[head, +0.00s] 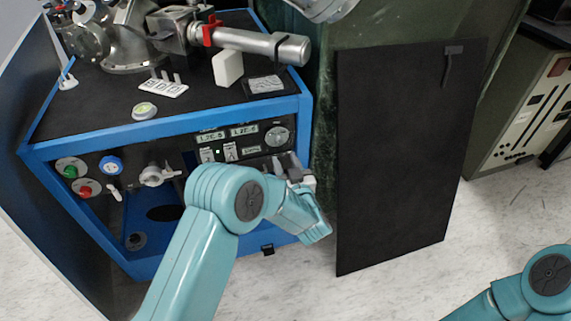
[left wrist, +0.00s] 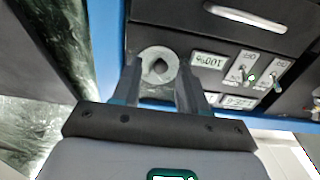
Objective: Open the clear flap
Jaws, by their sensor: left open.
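I cannot make out the clear flap with certainty in either view. The control panel (head: 244,143) on the blue-framed cart has a round grey knob (head: 277,136), small readouts and toggle switches. My left gripper (head: 294,166) is at the right end of this panel, just below the knob. In the left wrist view its two fingers (left wrist: 161,82) are apart and empty, with the knob (left wrist: 158,66) showing between their tips. Whether they touch it is unclear. The switches (left wrist: 248,77) lie to the right of the fingers there. My right gripper is out of view.
A black upright board (head: 405,150) stands right of the cart (head: 170,124). Metal vacuum parts (head: 250,43) and a white block (head: 227,68) sit on the cart's top. A green button (head: 70,171) and a red button (head: 84,191) are on its left front. The floor in front is clear.

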